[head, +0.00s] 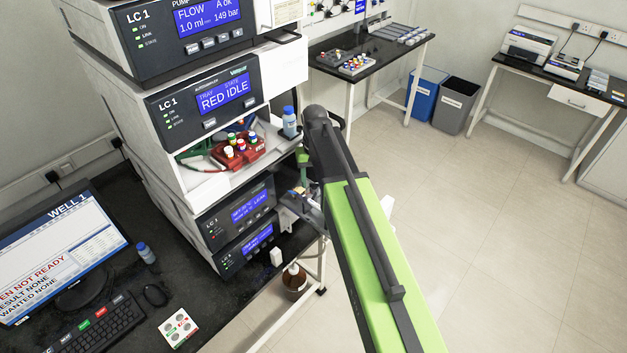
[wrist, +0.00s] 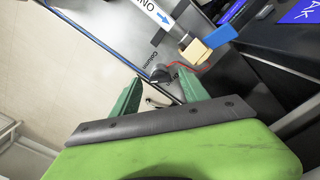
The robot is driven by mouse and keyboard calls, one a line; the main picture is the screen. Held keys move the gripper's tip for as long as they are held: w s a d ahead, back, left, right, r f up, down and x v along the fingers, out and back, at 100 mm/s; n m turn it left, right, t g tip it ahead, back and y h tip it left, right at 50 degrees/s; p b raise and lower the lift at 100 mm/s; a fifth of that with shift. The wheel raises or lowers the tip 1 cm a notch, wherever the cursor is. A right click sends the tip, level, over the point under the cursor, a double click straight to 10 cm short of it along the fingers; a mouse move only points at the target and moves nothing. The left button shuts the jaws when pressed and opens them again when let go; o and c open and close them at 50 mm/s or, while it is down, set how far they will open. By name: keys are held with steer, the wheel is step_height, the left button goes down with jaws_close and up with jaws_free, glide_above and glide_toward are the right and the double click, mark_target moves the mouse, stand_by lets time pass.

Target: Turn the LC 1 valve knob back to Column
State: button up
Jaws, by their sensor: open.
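In the wrist view my gripper (wrist: 160,82) is open, with its two green fingers apart. A small dark knob (wrist: 159,73) on a grey panel shows between and just beyond the fingertips. The printed word "Column" (wrist: 150,59) is beside it. I cannot tell whether the fingers touch the knob, or which way it points. In the head view my arm hides most of the gripper, which is at the right side of the LC 1 stack's lower modules (head: 238,215).
A white tube with a blue arrow (wrist: 160,16) and a tan fitting (wrist: 194,51) lie close above the knob, with a red wire nearby. An open tray with a red vial rack (head: 238,153) and a blue-capped bottle (head: 290,122) are above. A brown bottle (head: 294,280) stands below.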

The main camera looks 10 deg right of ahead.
step_height(320, 180, up, 17)
steer(key=p, duration=1.6)
